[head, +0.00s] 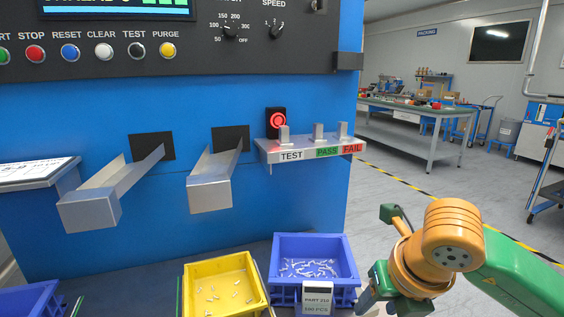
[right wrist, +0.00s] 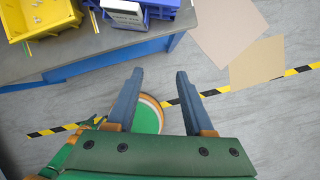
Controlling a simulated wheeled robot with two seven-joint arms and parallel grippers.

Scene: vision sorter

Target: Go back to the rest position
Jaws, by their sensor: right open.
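My right gripper shows in the right wrist view (right wrist: 158,82), its two dark fingers apart with nothing between them. Below the fingers are the grey floor and a round orange, white and green part of mine. In the head view my right arm is at the lower right, and its gripper (head: 372,292) is beside the right side of the blue bin (head: 318,245), partly hidden by the arm. My left gripper does not show in either view.
A yellow bin (head: 222,285) with small parts stands left of the blue bin on the dark table (head: 150,268). A blue machine with two metal chutes (head: 210,192) and a TEST, PASS, FAIL shelf (head: 310,150) rises behind. Open floor (head: 420,190) lies to the right.

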